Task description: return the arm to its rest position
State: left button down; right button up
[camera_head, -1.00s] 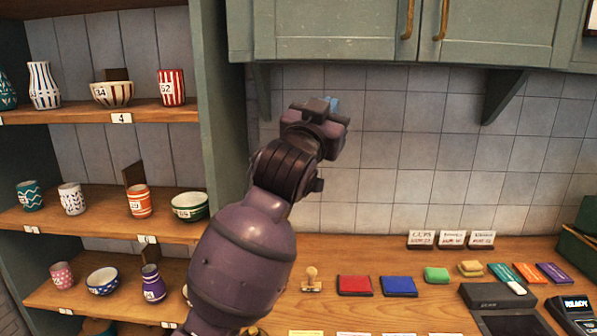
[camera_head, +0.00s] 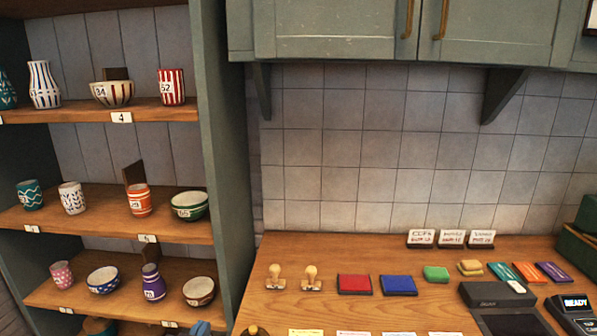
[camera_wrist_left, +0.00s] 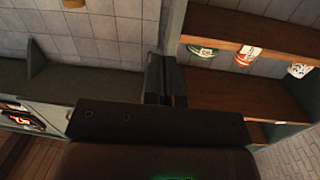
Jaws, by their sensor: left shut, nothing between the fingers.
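My left gripper (camera_wrist_left: 163,78) shows in the left wrist view with its two dark fingers together and nothing between them. The rest of my left arm is out of the head view. My right gripper is in neither view.
A shelf unit (camera_head: 228,160) with painted cups, bowls and vases stands at left. On the wooden counter (camera_head: 320,252) are two stamps (camera_head: 293,278), a red pad (camera_head: 354,284), a blue pad (camera_head: 398,285) and a dark device (camera_head: 498,295). Cabinets (camera_head: 330,30) hang above.

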pick_arm(q)
jog(key=s+a+f+g+y, duration=0.1)
jog(key=s+a+f, duration=0.3)
jog(key=s+f, duration=0.5)
jog(key=s+a+f+n+g+y, duration=0.1)
jog(key=s+a+f+g, duration=0.3)
jog(key=s+f, duration=0.5)
jog(key=s, duration=0.3)
jog(key=shift+s+a+n+y, duration=0.15)
jog(key=shift+n+y, duration=0.15)
jog(key=shift+f, duration=0.1)
